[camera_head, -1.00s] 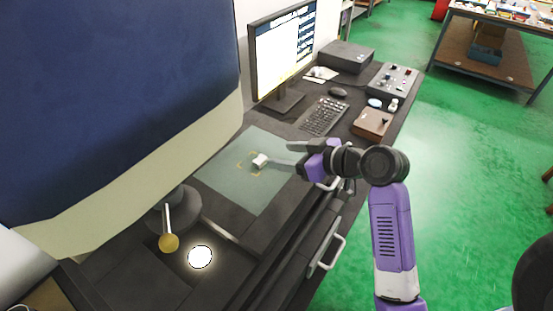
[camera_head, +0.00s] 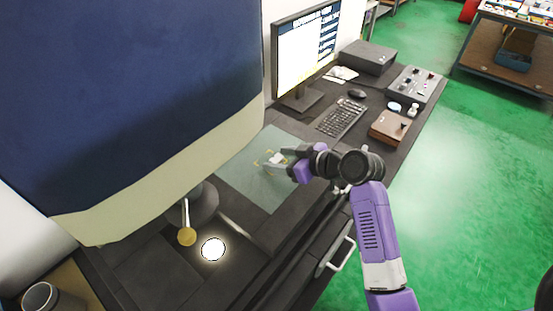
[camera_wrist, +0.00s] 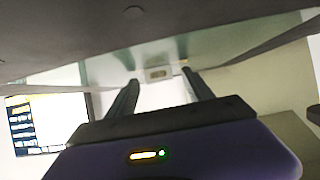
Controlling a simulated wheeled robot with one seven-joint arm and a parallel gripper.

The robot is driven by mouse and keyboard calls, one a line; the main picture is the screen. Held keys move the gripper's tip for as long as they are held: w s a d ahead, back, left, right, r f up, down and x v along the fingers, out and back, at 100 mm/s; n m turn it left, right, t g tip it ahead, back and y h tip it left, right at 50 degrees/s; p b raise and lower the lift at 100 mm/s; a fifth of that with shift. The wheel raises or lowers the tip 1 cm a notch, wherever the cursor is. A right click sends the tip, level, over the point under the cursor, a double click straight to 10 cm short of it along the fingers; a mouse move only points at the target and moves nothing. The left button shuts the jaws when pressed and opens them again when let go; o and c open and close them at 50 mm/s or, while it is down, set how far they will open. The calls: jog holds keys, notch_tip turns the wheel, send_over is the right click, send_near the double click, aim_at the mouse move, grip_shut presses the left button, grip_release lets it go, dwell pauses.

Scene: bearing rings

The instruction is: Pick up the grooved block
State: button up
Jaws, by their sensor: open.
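The grooved block (camera_head: 277,158) is a small whitish piece on the grey-green mat (camera_head: 262,190), by yellow corner marks. My gripper (camera_head: 276,161) is over the mat at the block, with its fingers on either side of it in the head view. In the wrist view a small pale piece, which looks like the block (camera_wrist: 159,73), shows between the tips of my open gripper (camera_wrist: 160,78). The fingers stand apart. I cannot tell whether either one touches the block, and its groove is too small to make out.
A monitor (camera_head: 306,50), a keyboard (camera_head: 341,118), a brown box (camera_head: 390,127) and a control box (camera_head: 414,85) are farther back. A lit round lamp (camera_head: 213,249) is at the front. The mat around the block is clear.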

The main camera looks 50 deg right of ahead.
grip_shut()
dwell(0.3)
